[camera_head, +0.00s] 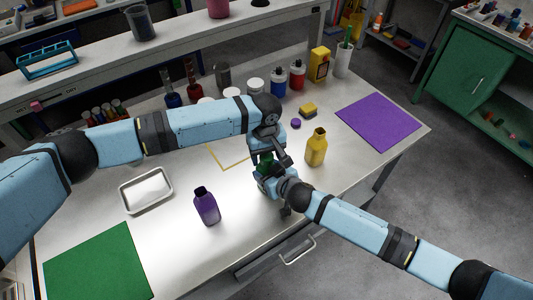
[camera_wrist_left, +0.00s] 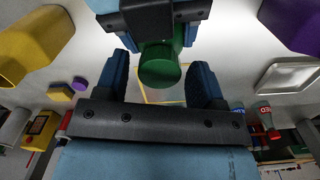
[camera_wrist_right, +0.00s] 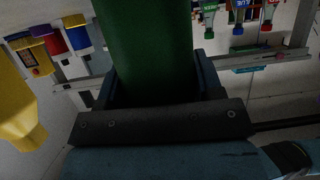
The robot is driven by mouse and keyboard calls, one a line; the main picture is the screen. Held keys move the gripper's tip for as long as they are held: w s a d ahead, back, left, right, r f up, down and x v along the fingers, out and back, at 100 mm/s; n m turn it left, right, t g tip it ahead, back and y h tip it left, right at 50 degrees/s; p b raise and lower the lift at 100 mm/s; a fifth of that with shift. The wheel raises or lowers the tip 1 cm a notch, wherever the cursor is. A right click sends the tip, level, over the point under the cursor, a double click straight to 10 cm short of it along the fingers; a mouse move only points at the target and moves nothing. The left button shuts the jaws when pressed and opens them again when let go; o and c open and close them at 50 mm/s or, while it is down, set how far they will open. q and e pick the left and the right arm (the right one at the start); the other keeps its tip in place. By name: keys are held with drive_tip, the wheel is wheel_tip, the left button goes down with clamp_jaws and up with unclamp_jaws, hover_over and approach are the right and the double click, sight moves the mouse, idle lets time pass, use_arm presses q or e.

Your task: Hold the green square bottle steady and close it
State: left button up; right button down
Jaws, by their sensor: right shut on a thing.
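The green square bottle (camera_wrist_right: 145,45) stands between the fingers of my right gripper (camera_head: 270,177), which is shut on its body; the right wrist view shows the green side filling the gap. In the head view the bottle (camera_head: 264,167) is mostly hidden by both grippers. My left gripper (camera_wrist_left: 158,82) is above the bottle's top, pointing down. Its fingers are apart, on either side of a round green cap (camera_wrist_left: 160,70), with a visible gap on both sides. I cannot tell whether the cap sits fully on the neck.
An uncapped yellow bottle (camera_head: 316,150) stands to the right and an uncapped purple bottle (camera_head: 206,207) to the left. A purple cap (camera_head: 296,123) and sponge (camera_head: 309,109) lie behind. A metal tray (camera_head: 147,191), green mat (camera_head: 98,265) and purple mat (camera_head: 379,121) lie on the table.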

use_arm(q)
drive_tip(key=shift+r, duration=2.25)
drive_tip(key=shift+c, duration=0.2)
drive_tip(key=shift+r+n, duration=0.4)
drive_tip(key=shift+r, duration=0.05)
wheel_tip(320, 180, up, 3)
drive_tip(key=shift+a+f+n, duration=0.1)
drive_tip(key=shift+f+n, duration=0.1)
drive_tip(key=shift+n, duration=1)
drive_tip(key=shift+w, duration=0.1)
drive_tip(key=shift+f, duration=0.1)
drive_tip(key=shift+f, duration=3.9)
